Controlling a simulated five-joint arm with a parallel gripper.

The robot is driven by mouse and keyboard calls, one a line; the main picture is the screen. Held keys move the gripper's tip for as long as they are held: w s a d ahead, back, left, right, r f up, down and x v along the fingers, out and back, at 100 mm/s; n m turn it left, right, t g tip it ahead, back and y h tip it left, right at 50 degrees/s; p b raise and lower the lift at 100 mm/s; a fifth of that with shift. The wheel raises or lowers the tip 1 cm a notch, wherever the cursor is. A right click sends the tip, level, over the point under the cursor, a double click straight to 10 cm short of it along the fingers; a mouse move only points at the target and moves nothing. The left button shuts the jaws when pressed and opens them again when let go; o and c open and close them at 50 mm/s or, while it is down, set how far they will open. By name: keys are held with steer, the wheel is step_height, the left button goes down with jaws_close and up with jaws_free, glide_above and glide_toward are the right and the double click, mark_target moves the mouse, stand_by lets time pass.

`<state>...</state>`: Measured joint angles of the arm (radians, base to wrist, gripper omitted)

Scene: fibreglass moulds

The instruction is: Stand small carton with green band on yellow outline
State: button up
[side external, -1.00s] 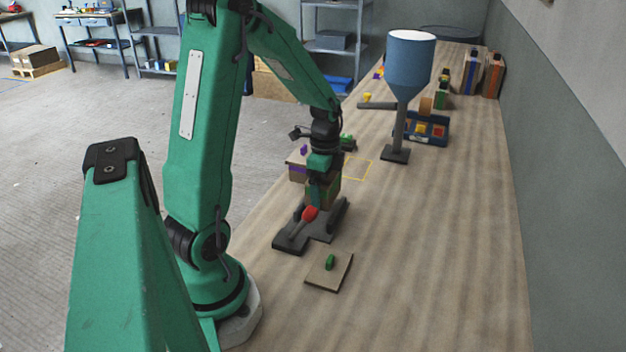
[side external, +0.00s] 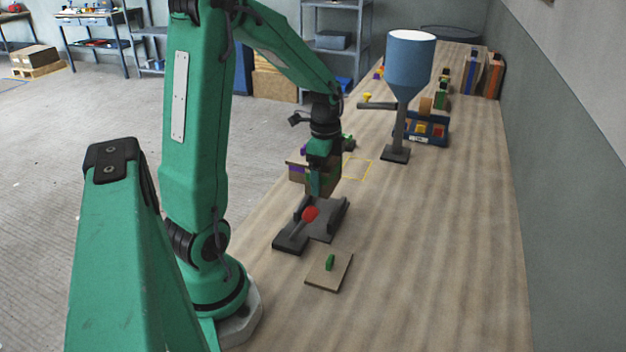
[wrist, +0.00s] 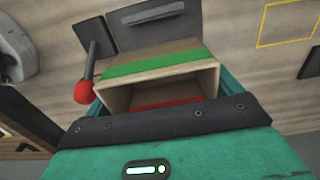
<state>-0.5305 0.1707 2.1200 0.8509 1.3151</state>
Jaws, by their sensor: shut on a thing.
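The small carton with the green band (side external: 331,184) is between the fingers of my gripper (side external: 322,186), raised above a dark grey cradle (side external: 325,226). In the wrist view the carton (wrist: 185,53) shows tan sides, the green band across its top face and an end that looks open towards the camera, with red below. My gripper (wrist: 160,115) is shut on it; the fingertips are largely hidden. The yellow outline (side external: 370,170) lies on the bench behind and right of the carton, and its visible part is empty. It also shows at the upper right of the wrist view (wrist: 260,32).
The cradle has a lever with a red knob (side external: 310,213). A flat board with a green handle (side external: 330,272) lies in front. A purple-banded box (side external: 296,170) stands behind left. A blue hopper on a post (side external: 408,65) stands beyond the outline. The bench's right side is clear.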

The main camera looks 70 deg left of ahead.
steer(key=shift+w, duration=0.1)
steer(key=w+a+n, duration=0.2)
steer(key=w, duration=0.7)
steer(key=w+a+n, duration=0.2)
steer(key=w, duration=0.7)
steer(key=shift+r+n, duration=0.3)
steer(key=shift+r, duration=0.05)
glide_above(353, 173)
step_height(353, 173, down, 7)
steer(key=shift+f, duration=2)
steer(key=shift+f, duration=0.1)
steer(key=o, duration=0.7)
steer(key=shift+f, duration=0.1)
steer(key=shift+r, duration=0.2)
